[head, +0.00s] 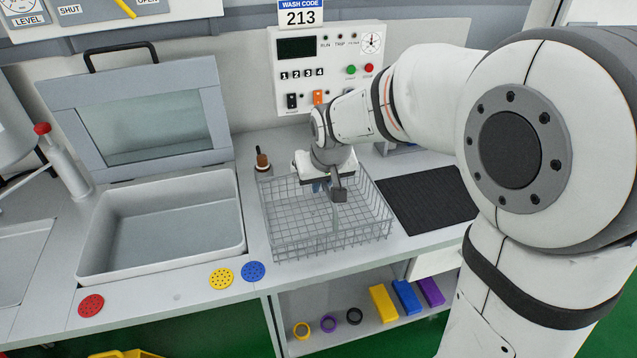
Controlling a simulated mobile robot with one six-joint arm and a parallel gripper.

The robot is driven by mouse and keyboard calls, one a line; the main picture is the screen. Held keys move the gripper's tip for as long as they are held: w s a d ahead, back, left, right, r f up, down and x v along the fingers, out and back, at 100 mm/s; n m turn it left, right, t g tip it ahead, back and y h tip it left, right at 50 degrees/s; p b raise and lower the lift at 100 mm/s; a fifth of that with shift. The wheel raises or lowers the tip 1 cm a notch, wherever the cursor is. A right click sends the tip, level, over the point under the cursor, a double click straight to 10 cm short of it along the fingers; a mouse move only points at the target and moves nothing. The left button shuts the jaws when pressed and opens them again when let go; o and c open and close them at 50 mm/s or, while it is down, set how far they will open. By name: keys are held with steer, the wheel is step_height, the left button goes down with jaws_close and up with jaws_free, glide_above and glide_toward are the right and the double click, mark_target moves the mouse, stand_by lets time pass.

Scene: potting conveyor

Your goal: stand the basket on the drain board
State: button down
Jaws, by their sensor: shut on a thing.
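The grey wire basket (290,235) is upright at the middle of the counter, between the sink and the dark ribbed drain board (432,200). It is left of the board and apart from it. My gripper (331,191) reaches down over the middle of the basket and is shut on it. The exact grip is partly hidden by the gripper itself. I cannot tell whether the basket's base touches the counter. The drain board is bare where it shows; my arm hides its right part.
An open-lidded basin (165,265) stands left. A brown-topped bottle (262,160) is close behind the basket. A control panel (300,58) rises behind. Yellow (221,279), blue (253,271) and red (91,306) discs lie along the front edge. A shelf below holds blocks and rings.

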steer(key=shift+f, duration=0.15)
steer(key=c, duration=1.5)
jaws_free()
steer(key=v, duration=1.2)
steer(key=s+d+f+m+g, duration=0.1)
steer(key=s+d+f, duration=0.3)
steer(key=s+d, duration=0.2)
steer(key=s+d+f+m+g+h, duration=0.1)
steer(key=s+d+f+m, duration=0.1)
steer(key=s+d+f, duration=0.2)
steer(key=s+d, duration=0.3)
steer(key=s, duration=0.3)
steer(key=shift+s+f, duration=0.2)
steer(key=shift+f, duration=0.2)
